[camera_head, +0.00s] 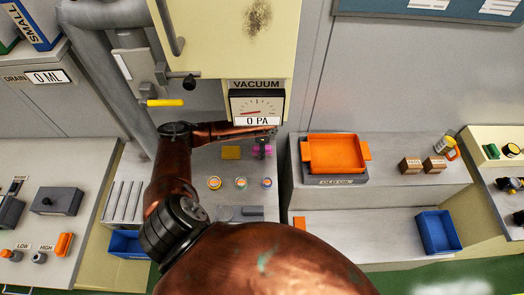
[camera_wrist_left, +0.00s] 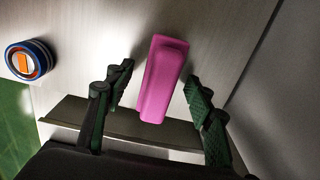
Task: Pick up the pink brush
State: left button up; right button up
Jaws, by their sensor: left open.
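The pink brush (camera_wrist_left: 163,80) is a plain pink block in the left wrist view, slightly tilted in the picture, over a light grey surface. My left gripper (camera_wrist_left: 160,92) is open, with one dark finger on each side of the brush and gaps between fingers and brush. In the head view the left gripper (camera_head: 262,143) is over the brush (camera_head: 270,150) and hides its middle; pink shows on both sides. I cannot tell how far the fingertips are above the surface. My right gripper is not in view.
A yellow block (camera_head: 231,153) lies left of the brush. Several round tins, such as the orange-rimmed one (camera_head: 214,183), stand in front. The vacuum gauge (camera_head: 257,105) hangs just behind the gripper. An orange tray (camera_head: 336,140) sits on the raised ledge to the right.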

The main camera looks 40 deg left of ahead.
pick_arm(q)
jog(key=shift+f, duration=0.25)
jog(key=shift+c, duration=0.3)
jog(key=c, duration=1.2)
notch_tip(320, 180, up, 10)
jog(key=shift+r, duration=0.1)
